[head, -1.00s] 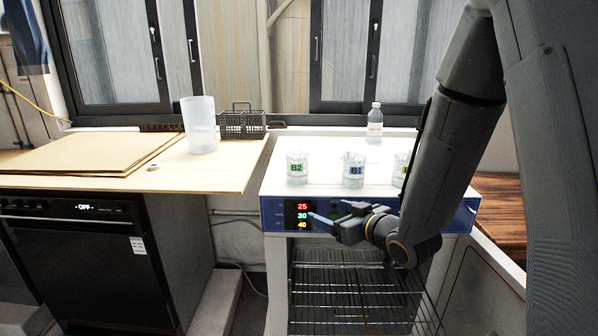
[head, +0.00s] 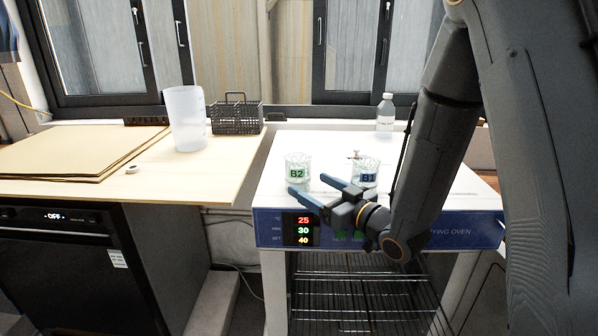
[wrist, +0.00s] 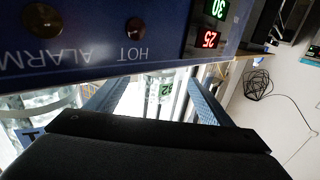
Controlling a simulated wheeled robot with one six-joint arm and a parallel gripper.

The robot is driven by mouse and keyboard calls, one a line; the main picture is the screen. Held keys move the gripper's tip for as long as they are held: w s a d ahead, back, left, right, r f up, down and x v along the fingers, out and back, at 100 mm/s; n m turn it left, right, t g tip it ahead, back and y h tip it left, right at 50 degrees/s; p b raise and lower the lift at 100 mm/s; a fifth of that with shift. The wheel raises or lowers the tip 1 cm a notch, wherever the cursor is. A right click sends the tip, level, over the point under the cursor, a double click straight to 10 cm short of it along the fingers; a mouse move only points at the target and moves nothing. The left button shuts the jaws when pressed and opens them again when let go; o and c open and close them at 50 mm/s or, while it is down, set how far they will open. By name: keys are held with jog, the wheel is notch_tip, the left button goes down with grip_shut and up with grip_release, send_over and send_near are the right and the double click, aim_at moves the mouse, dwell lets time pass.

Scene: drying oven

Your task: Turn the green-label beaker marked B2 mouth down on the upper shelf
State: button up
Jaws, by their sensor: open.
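The B2 beaker (head: 298,170), clear glass with a green label, stands upright on the white top of the drying oven (head: 265,190). My gripper (head: 308,186) is open and empty, close in front of that beaker at the oven's front edge. In the wrist view, which is upside down, the B2 beaker (wrist: 165,88) shows between the two blue fingers, still some way off. Wire shelves show below the blue panel; the upper shelf (head: 345,257) looks empty where visible. My arm hides its right part.
The B1 beaker (head: 367,174), blue label, stands right of B2, close to my gripper. A clear bottle (head: 385,112) stands at the back. On the left bench are a white plastic beaker (head: 187,118), a dark wire basket (head: 236,115) and brown boards (head: 60,155).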

aim_at(298, 175)
jog(key=shift+r+p+x, duration=0.1)
jog(key=shift+p+x, duration=0.35)
jog(key=shift+x, duration=1.35)
jog(key=shift+r+p+x, duration=0.15)
jog(key=shift+p+x, duration=0.3)
jog(key=shift+x, duration=1.3)
jog(key=shift+w+d, duration=0.2)
jog(key=shift+d, duration=0.05)
jog(key=shift+c, duration=0.4)
jog(key=c, duration=1.1)
